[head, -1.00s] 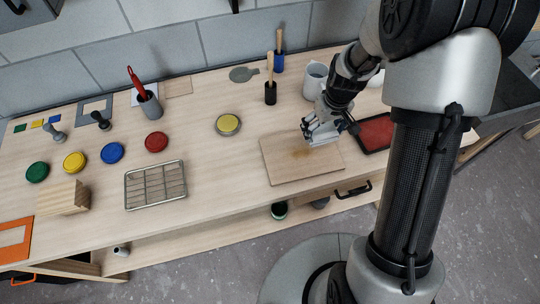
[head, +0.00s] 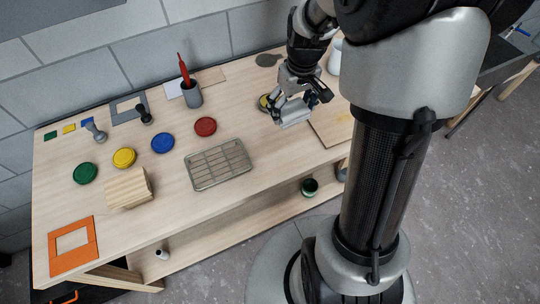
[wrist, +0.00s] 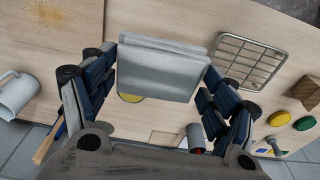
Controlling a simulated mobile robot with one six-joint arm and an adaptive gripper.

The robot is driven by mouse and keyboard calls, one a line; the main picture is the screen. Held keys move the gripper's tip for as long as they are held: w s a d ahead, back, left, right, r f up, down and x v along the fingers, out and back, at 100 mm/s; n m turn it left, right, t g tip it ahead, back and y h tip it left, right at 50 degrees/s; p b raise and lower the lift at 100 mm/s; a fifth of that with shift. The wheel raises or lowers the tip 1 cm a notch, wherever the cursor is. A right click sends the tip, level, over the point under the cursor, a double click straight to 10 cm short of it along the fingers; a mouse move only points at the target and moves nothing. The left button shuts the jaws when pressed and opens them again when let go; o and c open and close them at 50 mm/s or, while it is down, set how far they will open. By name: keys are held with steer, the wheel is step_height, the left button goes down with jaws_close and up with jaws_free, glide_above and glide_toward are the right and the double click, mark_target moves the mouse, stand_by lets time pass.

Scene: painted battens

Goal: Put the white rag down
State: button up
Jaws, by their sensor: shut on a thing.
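The white rag (wrist: 160,70) is a folded, pale grey-white piece between the fingers of my gripper (wrist: 162,58) in the wrist view. My gripper is shut on it. In the head view my gripper (head: 291,100) holds the rag (head: 294,117) above the wooden bench (head: 200,107), beside the cutting board (head: 332,124) and right of the wire rack (head: 219,165). A yellow-topped tin (head: 264,103) is partly hidden behind the gripper, and its yellow top also shows below the rag in the wrist view (wrist: 131,98).
Red (head: 205,126), blue (head: 163,142), yellow (head: 124,158) and green (head: 86,173) tins stand to the left, near a wooden block (head: 128,188). A grey cup (head: 193,94) with a red-handled tool stands at the back. Bare bench lies between the rack and the board.

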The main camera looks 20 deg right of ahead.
step_height(320, 180, down, 19)
steer(key=b, duration=0.4)
steer(key=shift+d+f, duration=0.15)
steer(key=shift+f+b, duration=0.2)
steer(key=shift+b, duration=0.15)
steer(key=o, duration=0.9)
steer(key=shift+o, duration=0.2)
steer(key=shift+r, duration=0.1)
